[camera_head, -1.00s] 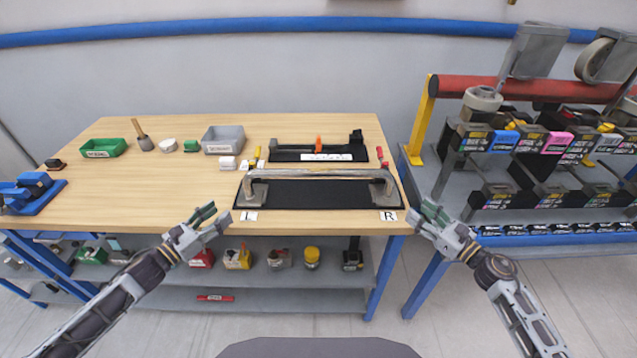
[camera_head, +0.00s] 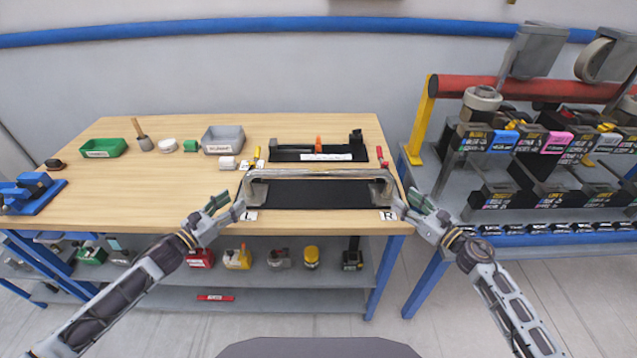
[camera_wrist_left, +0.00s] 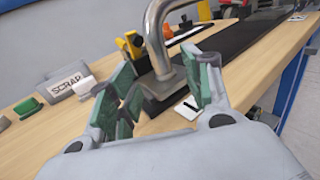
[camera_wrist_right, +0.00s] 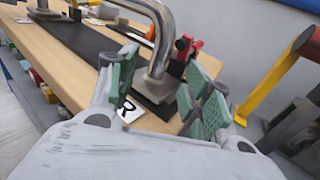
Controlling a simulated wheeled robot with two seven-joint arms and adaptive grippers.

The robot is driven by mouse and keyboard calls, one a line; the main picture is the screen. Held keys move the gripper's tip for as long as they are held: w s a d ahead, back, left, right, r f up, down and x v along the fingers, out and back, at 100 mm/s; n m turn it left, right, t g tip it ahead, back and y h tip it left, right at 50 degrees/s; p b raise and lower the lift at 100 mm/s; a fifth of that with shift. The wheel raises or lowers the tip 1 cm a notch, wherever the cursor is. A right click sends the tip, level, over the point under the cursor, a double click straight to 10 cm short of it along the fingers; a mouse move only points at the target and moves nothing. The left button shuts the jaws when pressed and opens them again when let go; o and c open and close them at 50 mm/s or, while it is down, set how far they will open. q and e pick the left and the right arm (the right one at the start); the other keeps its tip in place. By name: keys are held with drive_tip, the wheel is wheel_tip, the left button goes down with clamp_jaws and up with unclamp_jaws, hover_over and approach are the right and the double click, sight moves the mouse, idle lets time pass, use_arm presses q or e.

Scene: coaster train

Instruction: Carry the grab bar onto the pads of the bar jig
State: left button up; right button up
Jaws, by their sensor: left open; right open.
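The grab bar (camera_head: 318,174) is a long metal bar with a bent leg and flange at each end. It stands on a black mat (camera_head: 315,195) near the table's front edge, between labels L (camera_head: 249,215) and R (camera_head: 388,215). My left gripper (camera_head: 222,208) is open beside the bar's left end; in the left wrist view the left leg (camera_wrist_left: 157,45) rises beyond and between its fingers. My right gripper (camera_head: 416,207) is open beside the right end; in the right wrist view the right leg (camera_wrist_right: 163,50) shows between its fingers. The likely bar jig (camera_head: 318,153) is the black fixture behind the mat.
A grey scrap bin (camera_head: 223,139), a green bin (camera_head: 104,147) and a blue fixture (camera_head: 33,192) stand on the table's left part. A red clamp (camera_head: 381,157) stands near the jig's right end. A rack with a red beam (camera_head: 530,88) stands right of the table.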

sight(249, 187)
use_arm(q)
drive_tip(key=shift+x, duration=4.1)
use_arm(e)
drive_tip(key=shift+x, duration=4.1)
use_arm(q)
clamp_jaws()
use_arm(e)
clamp_jaws()
use_arm(q)
drive_tip(key=shift+r, duration=0.2)
use_arm(e)
drive_tip(key=shift+w+r, duration=0.1)
drive_tip(key=shift+r, duration=0.1)
